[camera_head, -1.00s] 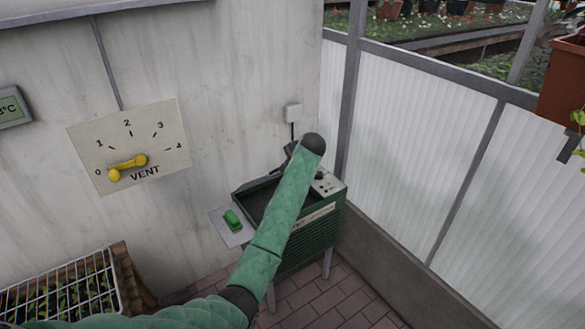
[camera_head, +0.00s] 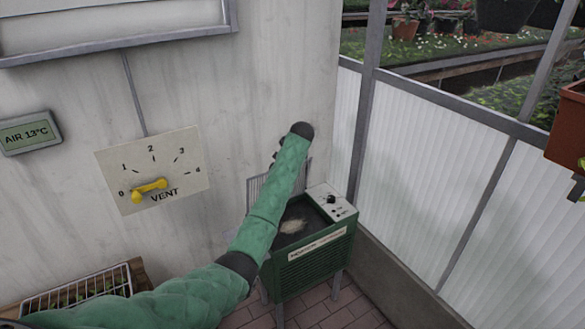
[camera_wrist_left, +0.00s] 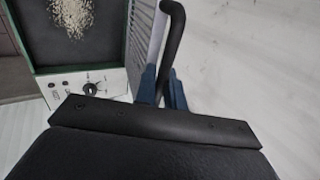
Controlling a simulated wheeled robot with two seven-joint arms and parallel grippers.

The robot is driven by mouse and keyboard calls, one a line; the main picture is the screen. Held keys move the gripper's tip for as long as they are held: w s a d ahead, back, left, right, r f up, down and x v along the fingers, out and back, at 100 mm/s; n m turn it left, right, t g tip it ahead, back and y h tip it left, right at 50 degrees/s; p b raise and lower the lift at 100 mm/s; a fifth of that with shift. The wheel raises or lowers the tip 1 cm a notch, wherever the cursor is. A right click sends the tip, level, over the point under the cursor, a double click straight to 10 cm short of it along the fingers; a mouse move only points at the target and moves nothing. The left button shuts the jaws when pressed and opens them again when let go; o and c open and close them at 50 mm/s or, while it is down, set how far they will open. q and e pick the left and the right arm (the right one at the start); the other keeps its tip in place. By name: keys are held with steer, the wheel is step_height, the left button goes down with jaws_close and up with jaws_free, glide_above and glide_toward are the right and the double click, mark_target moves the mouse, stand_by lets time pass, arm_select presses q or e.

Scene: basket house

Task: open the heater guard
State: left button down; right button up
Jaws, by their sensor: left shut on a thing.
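The green heater (camera_head: 316,262) stands in the corner with its dark top uncovered. A pale patch of granules (camera_head: 292,226) lies inside; it also shows in the wrist view (camera_wrist_left: 72,15). The heater guard, a grey slatted grille (camera_head: 257,188), stands raised at the heater's back, near the wall. It also shows in the wrist view (camera_wrist_left: 141,35). My left gripper (camera_wrist_left: 161,88) has its blue fingers shut on the guard's black bar handle (camera_wrist_left: 172,45). In the head view my arm mostly hides the gripper and part of the guard. My right gripper is not in view.
A control panel with a black knob (camera_head: 331,199) is on the heater's right. A vent dial (camera_head: 153,170) with a yellow lever and an air display (camera_head: 28,132) are on the wall. A crate of seedlings (camera_head: 75,292) is at lower left. Translucent panels close the right side.

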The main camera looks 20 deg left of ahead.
arm_select(q)
steer(key=shift+w+a+r, duration=0.15)
steer(key=shift+w+a, duration=0.3)
steer(key=shift+a, duration=0.15)
steer(key=shift+w+a+r, duration=0.15)
steer(key=shift+w+a, duration=0.3)
steer(key=shift+a, duration=0.1)
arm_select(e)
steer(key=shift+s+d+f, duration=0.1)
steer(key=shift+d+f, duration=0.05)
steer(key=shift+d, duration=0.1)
arm_select(q)
steer(key=c, duration=1.6)
jaws_free()
steer(key=shift+c, duration=0.2)
steer(key=shift+s+d, duration=0.1)
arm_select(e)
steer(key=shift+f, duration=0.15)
